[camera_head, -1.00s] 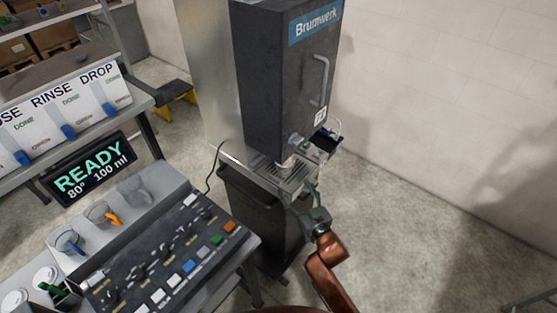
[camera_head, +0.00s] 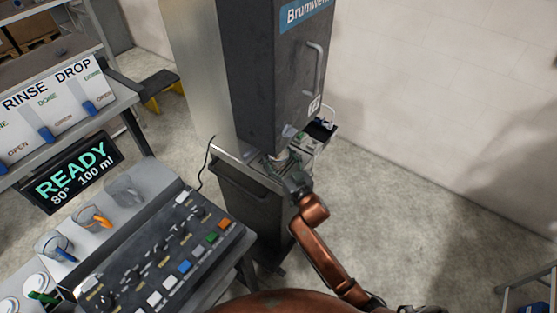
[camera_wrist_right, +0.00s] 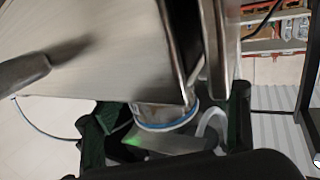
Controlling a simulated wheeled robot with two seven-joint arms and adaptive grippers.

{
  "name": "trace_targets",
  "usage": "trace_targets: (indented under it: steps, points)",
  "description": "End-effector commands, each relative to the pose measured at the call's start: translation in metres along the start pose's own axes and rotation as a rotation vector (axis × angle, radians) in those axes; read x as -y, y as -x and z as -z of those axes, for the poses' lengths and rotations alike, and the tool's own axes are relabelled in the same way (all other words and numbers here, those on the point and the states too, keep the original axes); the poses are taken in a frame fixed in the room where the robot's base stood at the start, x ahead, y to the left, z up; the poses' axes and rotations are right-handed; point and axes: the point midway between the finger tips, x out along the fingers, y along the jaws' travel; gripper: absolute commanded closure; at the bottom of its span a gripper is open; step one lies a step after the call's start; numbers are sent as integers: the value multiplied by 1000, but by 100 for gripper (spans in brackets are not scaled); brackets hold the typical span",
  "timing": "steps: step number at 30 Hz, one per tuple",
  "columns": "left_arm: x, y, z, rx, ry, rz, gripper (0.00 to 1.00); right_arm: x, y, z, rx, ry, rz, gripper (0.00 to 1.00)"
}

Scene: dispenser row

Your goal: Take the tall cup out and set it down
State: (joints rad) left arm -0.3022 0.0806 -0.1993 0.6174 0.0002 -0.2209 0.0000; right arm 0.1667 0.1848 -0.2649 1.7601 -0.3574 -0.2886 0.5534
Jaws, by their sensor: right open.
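The tall cup (camera_head: 280,155) shows as a small pale shape under the dark dispenser (camera_head: 270,85), mostly hidden by my right gripper (camera_head: 284,170). In the right wrist view a cup-like round thing with a blue band (camera_wrist_right: 163,116) sits between the dark green fingers of my right gripper (camera_wrist_right: 166,122). The fingers are open, one on each side of it. I cannot tell whether either finger touches it. My left gripper is out of view.
A grate platform (camera_head: 236,153) juts out under the dispenser. A control panel (camera_head: 165,255) and a shelf holding several cups are at left. The display (camera_head: 75,172) reads READY, 80°, 100 ml.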

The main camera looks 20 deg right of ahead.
Motion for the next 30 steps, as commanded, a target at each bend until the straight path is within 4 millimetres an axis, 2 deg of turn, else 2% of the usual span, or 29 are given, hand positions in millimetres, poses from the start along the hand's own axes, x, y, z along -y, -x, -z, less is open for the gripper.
trace_targets:
  steps: [1,5,18,30]
  points:
    - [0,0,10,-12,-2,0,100,0,0,0,0,0,-1,32]
    - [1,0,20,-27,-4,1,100,-1,1,0,0,0,-1,34]
    - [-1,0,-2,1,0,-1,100,-1,1,0,0,0,-2,64]
    - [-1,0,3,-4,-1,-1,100,-1,1,1,-2,1,-2,89]
